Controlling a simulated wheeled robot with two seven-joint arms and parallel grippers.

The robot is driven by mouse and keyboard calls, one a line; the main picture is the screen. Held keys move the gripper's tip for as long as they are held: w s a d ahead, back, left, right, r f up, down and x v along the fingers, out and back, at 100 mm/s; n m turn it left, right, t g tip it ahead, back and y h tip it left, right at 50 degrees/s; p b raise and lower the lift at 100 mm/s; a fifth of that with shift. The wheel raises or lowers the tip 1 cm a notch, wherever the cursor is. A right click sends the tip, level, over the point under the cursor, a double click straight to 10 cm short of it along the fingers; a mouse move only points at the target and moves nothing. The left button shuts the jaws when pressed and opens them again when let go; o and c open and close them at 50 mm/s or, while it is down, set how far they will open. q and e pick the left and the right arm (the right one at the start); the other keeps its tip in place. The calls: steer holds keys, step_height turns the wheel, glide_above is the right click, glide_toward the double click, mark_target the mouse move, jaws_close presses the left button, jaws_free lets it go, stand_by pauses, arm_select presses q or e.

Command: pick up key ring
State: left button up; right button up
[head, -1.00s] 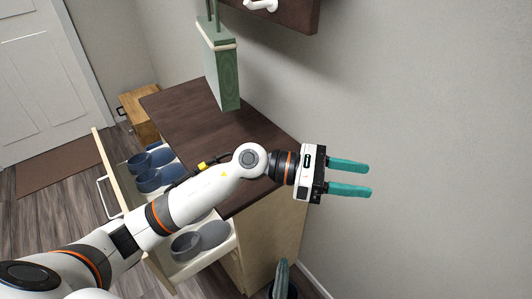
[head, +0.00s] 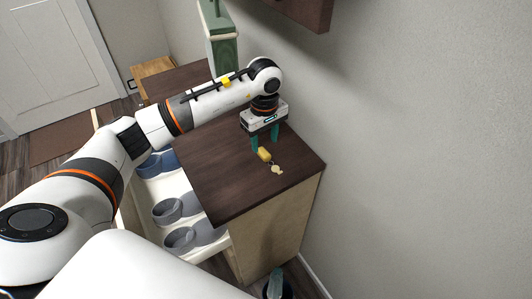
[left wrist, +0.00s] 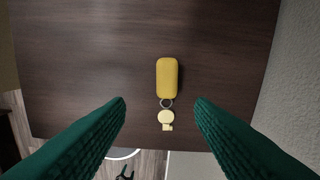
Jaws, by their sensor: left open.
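The key ring (head: 265,156) lies on the dark wooden cabinet top, near its front right corner. In the left wrist view the key ring (left wrist: 167,80) has a yellow fob, a metal ring and a pale yellow key. My left gripper (head: 264,146) is open and points down over the cabinet top at the fob. In the left wrist view its green fingers (left wrist: 160,108) stand apart, one on each side of the key end. Nothing is between the fingertips at their height.
The dark cabinet top (head: 222,190) is clear around the key ring. A green box-like object (head: 222,45) stands at the back. An open drawer with grey bowls (head: 167,210) juts out at the left. The wall (head: 420,130) is close on the right.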

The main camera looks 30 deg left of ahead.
mark_target(266, 154)
arm_select(q)
steer(key=shift+w+f, duration=0.15)
steer(key=shift+f, duration=0.3)
steer(key=f, duration=0.1)
steer(key=f+p, duration=0.1)
steer(key=shift+w+f+p, duration=0.25)
steer(key=shift+f+p, duration=0.05)
step_height(266, 154, down, 2)
steer(key=shift+w+f, duration=0.1)
steer(key=shift+f, duration=0.2)
jaws_close()
arm_select(e)
steer(key=shift+w+r, duration=1)
steer(key=shift+w, duration=0.05)
